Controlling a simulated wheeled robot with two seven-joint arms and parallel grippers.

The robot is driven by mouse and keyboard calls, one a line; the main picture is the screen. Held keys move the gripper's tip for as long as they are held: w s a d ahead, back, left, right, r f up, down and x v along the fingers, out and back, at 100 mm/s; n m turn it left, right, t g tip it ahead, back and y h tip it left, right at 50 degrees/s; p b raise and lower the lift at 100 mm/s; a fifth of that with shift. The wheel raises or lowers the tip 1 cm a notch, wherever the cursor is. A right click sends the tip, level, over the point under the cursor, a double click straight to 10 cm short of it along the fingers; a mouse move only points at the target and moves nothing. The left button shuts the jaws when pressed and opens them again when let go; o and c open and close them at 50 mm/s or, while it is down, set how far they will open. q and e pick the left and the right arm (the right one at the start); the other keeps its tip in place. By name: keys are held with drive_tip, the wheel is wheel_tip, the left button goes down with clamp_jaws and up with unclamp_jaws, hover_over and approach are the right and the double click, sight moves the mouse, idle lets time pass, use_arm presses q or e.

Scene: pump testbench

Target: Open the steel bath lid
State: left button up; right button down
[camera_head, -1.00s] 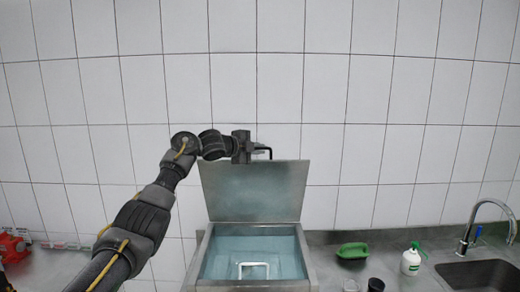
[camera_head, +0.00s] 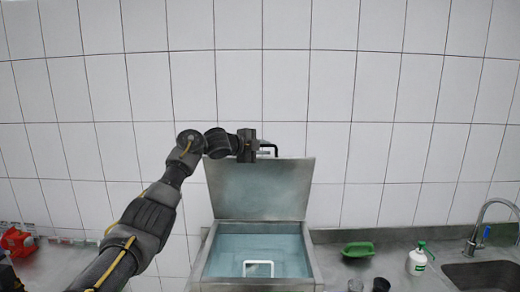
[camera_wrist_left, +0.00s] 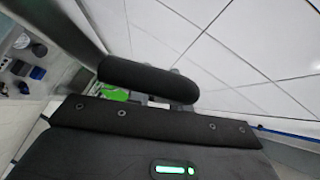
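The steel bath (camera_head: 208,266) stands at the lower middle of the head view, with bluish liquid inside. Its flat steel lid (camera_head: 258,190) is raised and stands steeply up behind the opening. A black lid handle (camera_head: 274,149) shows at the lid's top edge; it is the dark rounded bar in the left wrist view (camera_wrist_left: 148,80). My left gripper (camera_head: 254,146) is at this handle, with pale fingertip parts on either side of the bar, so it looks shut on it. The fingertips are mostly hidden. My right gripper is not in view.
A white frame (camera_head: 258,268) sits in the bath. On the counter to the right are a green dish (camera_head: 358,249), dark cups (camera_head: 381,285), a white-green bottle (camera_head: 417,260) and a sink with a tap (camera_head: 476,230). A red device (camera_head: 17,241) is at far left. A tiled wall stands behind.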

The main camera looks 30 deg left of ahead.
use_arm(q)
drive_tip(key=shift+s+a+b, duration=0.2)
drive_tip(key=shift+s+b, duration=0.15)
drive_tip(key=b+v, duration=0.5)
drive_tip(key=v, duration=0.5)
drive_tip(key=shift+d, duration=0.1)
